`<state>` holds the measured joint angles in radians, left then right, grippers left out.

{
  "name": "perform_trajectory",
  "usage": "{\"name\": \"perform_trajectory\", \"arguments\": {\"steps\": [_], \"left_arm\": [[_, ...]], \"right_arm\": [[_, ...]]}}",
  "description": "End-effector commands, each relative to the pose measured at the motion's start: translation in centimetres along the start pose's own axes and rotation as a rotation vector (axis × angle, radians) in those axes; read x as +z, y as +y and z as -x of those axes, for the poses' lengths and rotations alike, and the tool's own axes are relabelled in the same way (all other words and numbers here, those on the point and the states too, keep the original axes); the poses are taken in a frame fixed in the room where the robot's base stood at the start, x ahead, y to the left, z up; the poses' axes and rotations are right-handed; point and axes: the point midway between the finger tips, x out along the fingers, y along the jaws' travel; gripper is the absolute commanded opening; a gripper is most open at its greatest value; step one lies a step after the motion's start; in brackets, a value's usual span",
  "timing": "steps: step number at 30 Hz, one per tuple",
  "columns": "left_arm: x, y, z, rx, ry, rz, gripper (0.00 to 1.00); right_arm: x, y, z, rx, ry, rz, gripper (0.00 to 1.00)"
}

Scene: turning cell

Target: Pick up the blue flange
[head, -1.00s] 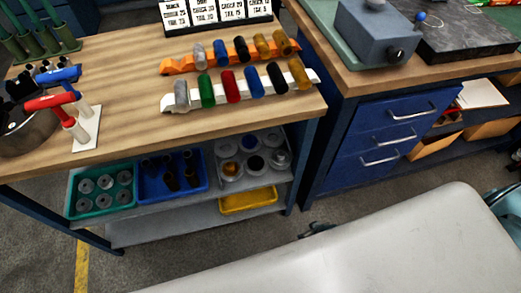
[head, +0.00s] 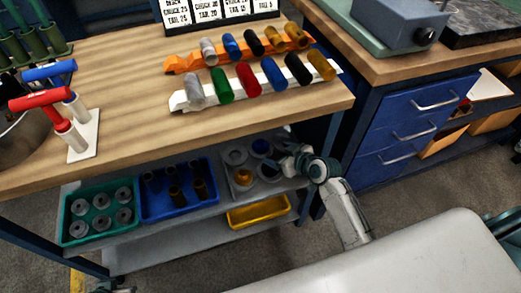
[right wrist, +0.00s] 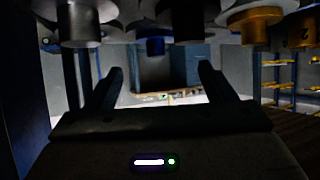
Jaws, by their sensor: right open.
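The blue flange (head: 262,146) sits among grey and orange flanges on the middle shelf under the wooden bench. In the right wrist view the blue flange (right wrist: 152,43) shows near the top centre, partly covered by nearer grey flanges. My right gripper (head: 287,161) is at the right end of that shelf, just right of the blue flange, and hides part of the group. In the right wrist view its fingers (right wrist: 160,72) are spread with nothing between them. A dark piece at the bottom left edge (head: 115,287) appears to be my left gripper; its jaws are not readable.
A grey flange (head: 237,157) and an orange flange (head: 243,176) stand close by. A blue bin (head: 180,210) and a green bin (head: 90,238) fill the shelf to the left. A yellow tray (head: 258,212) is below. The bench top (head: 130,110) overhangs the shelf.

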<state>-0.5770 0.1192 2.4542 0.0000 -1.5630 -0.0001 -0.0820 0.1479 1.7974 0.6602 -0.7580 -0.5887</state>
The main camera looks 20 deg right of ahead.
Motion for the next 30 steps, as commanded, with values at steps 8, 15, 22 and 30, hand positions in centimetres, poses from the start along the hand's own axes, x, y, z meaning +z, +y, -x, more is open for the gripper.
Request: {"name": "perform_trajectory", "arguments": {"steps": [8,15,22,30], "left_arm": [[0.0,0.1,0.5,0.003,0.013,0.000,0.00],[-0.2,0.3,0.3,0.010,0.029,0.001,0.00],[-0.2,0.4,0.1,0.014,0.039,0.002,0.00],[-0.5,0.6,0.0,0.022,0.058,0.005,0.00]], "right_arm": [[-0.4,0.3,-4.3,0.002,0.015,-0.003,0.76],[-0.5,0.4,-6.3,0.003,0.015,-0.001,0.76],[-0.7,0.7,-9.6,0.002,0.014,-0.003,0.76],[-0.6,0.7,-11.0,0.003,0.012,-0.001,0.76]]}}
